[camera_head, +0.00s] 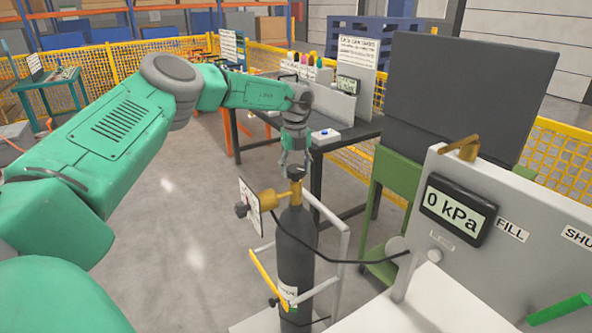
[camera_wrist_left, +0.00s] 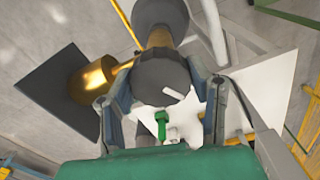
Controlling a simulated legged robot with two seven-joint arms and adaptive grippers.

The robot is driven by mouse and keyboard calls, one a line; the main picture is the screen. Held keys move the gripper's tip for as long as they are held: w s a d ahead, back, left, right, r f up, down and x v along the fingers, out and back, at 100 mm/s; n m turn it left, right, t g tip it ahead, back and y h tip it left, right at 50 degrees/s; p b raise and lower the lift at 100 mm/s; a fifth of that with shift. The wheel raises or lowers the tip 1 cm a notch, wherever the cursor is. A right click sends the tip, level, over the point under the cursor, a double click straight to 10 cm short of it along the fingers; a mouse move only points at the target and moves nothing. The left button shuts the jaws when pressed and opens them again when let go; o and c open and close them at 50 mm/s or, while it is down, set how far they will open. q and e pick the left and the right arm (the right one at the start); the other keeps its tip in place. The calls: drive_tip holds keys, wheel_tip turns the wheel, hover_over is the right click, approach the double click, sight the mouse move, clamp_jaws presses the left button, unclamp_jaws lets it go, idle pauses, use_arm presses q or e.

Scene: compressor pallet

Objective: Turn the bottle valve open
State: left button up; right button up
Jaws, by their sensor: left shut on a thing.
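A dark gas bottle (camera_head: 296,250) stands upright in a white-framed cart (camera_head: 342,245), with a brass valve (camera_head: 292,193) on its top. The valve's round black knob (camera_wrist_left: 162,76) carries a white mark and sits between the two fingers of my left gripper (camera_wrist_left: 162,92) in the left wrist view. My left gripper (camera_head: 295,166) reaches down onto the valve from above and is shut on the knob. In the head view the fingers largely hide the knob. The brass side fitting (camera_wrist_left: 92,80) sticks out to the left. My right gripper is not in view.
A grey panel (camera_head: 470,190) with a display (camera_head: 455,208) reading 0 kPa stands at the right. A black hose (camera_head: 350,261) runs from the bottle's valve area to it. A workbench (camera_head: 350,130) stands behind. Open floor (camera_head: 190,230) lies left of the bottle.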

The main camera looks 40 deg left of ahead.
sight(296, 167)
use_arm(q)
drive_tip(key=o, duration=1.1)
drive_tip(key=shift+f, duration=0.1)
drive_tip(key=shift+o, duration=0.2)
wheel_tip(296, 167, up, 12)
drive_tip(key=shift+w, duration=0.2)
drive_tip(key=shift+a, duration=0.1)
drive_tip(key=shift+f, duration=0.1)
